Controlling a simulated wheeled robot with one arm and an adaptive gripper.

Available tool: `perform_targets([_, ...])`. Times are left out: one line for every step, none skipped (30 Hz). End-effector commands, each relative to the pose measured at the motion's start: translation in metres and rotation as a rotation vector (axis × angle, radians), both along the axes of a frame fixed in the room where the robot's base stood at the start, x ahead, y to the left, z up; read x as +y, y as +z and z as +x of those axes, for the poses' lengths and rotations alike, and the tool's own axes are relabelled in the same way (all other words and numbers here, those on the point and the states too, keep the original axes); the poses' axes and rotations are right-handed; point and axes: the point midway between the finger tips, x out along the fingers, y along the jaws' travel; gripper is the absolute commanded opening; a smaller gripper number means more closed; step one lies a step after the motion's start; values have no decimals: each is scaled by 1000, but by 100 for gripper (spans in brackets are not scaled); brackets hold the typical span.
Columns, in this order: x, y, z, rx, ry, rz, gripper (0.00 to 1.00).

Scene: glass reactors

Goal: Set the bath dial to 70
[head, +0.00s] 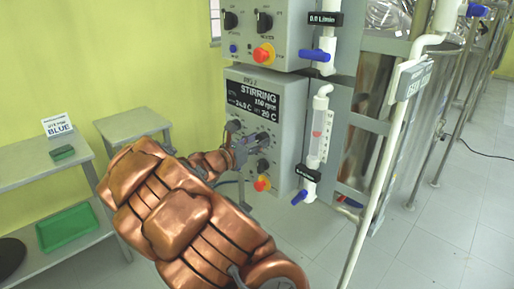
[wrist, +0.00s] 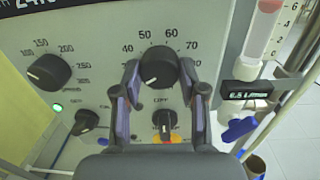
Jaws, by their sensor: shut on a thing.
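The bath dial (wrist: 159,66) is a round black knob with numbers from 40 to 80 visible around its upper side. A short white mark shows at its lower left, away from the 70. My gripper (wrist: 160,73) has one finger on each side of the knob and is shut on it. In the head view my gripper (head: 246,146) is at the front of the grey control box (head: 290,100) and partly hides the dial. The box's display (head: 253,102) reads STIRRING 150 rpm, with 34.0 C and what looks like 20 C below.
A second black dial (wrist: 48,72) is to the left. Two small switches (wrist: 85,122) (wrist: 165,122) sit below, the right one by an orange area. A flow tube (head: 318,130) with a blue valve (head: 299,197) stands close on the right. A shelf (head: 40,165) is at the left.

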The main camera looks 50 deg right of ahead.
Motion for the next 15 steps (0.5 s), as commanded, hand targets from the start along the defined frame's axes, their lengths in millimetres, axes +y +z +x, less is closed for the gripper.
perform_targets([0,-4,0,-44,0,-6,7])
perform_targets([0,-4,0,-71,-1,-7,7])
perform_targets([0,-4,-1,-109,-1,-8,7])
perform_targets([0,-4,-1,-137,0,-9,7])
perform_targets([0,-5,-1,-165,-1,-9,7])
perform_targets([-1,-5,-1,-203,0,-9,7])
perform_targets([-1,-6,-1,-231,-1,-9,7])
perform_targets([-1,-6,-1,-260,0,-9,7])
perform_targets([0,-6,0,-297,-1,-9,7])
perform_targets([0,-6,0,-327,0,-10,7])
perform_targets([-1,-6,0,-355,0,-11,7])
perform_targets([0,-6,0,-394,-1,-12,7])
perform_targets([0,-5,0,-422,0,-13,7])
perform_targets([0,-5,0,-454,0,-14,7])
perform_targets([0,-5,0,-491,0,-15,7])
